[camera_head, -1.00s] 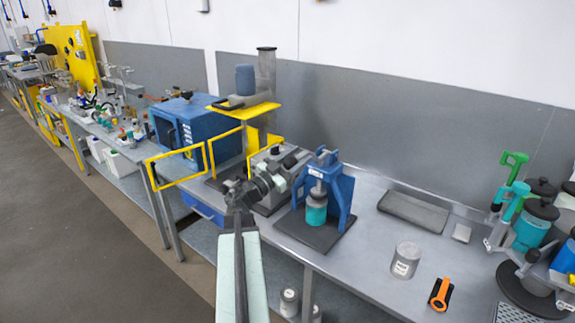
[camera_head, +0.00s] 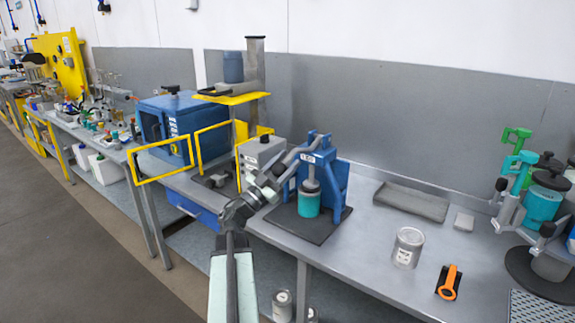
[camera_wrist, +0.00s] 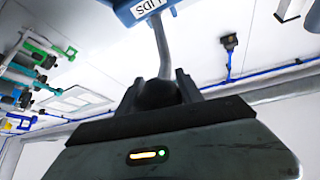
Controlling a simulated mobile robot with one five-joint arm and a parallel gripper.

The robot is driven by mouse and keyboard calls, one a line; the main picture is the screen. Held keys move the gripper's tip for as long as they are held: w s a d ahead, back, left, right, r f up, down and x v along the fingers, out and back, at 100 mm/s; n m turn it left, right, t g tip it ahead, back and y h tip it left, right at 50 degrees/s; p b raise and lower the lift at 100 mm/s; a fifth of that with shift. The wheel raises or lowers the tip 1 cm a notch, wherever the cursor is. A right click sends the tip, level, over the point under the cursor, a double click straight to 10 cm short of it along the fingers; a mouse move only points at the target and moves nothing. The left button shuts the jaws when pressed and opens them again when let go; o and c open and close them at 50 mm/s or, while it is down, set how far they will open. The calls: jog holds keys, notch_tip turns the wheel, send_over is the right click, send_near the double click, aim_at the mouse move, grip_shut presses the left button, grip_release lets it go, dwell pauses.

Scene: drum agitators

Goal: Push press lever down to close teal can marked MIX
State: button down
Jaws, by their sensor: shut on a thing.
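The blue press (camera_head: 335,180) stands on a dark base plate on the bench, with a label on its head. The teal can (camera_head: 308,204) stands upright under the press head, its top grey; I cannot read any marking on it. The grey press lever (camera_head: 300,154) slopes from the press top down and left to my gripper (camera_head: 278,172). In the wrist view my gripper (camera_wrist: 160,95) is shut around the dark knob at the end of the lever (camera_wrist: 164,50). The can is hidden there.
A grey machine (camera_head: 262,152) and yellow frames (camera_head: 165,162) stand left of the press. A grey tray (camera_head: 411,202), a grey can (camera_head: 407,247) and an orange-handled tool (camera_head: 448,282) lie to the right. Bench between press and grey can is clear.

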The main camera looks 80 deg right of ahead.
jog(key=shift+s+f+b, duration=0.1)
jog(key=shift+f+b, duration=0.8)
jog(key=shift+f, duration=0.5)
jog(key=c, duration=1.2)
grip_release()
jog(key=o, duration=0.4)
jog(key=shift+s, duration=0.2)
jog(key=shift+w, duration=0.1)
jog(key=b+v, duration=0.4)
jog(key=v, duration=0.3)
jog(key=shift+w+a, duration=0.2)
jog(key=shift+w, duration=0.05)
jog(key=shift+f, duration=0.15)
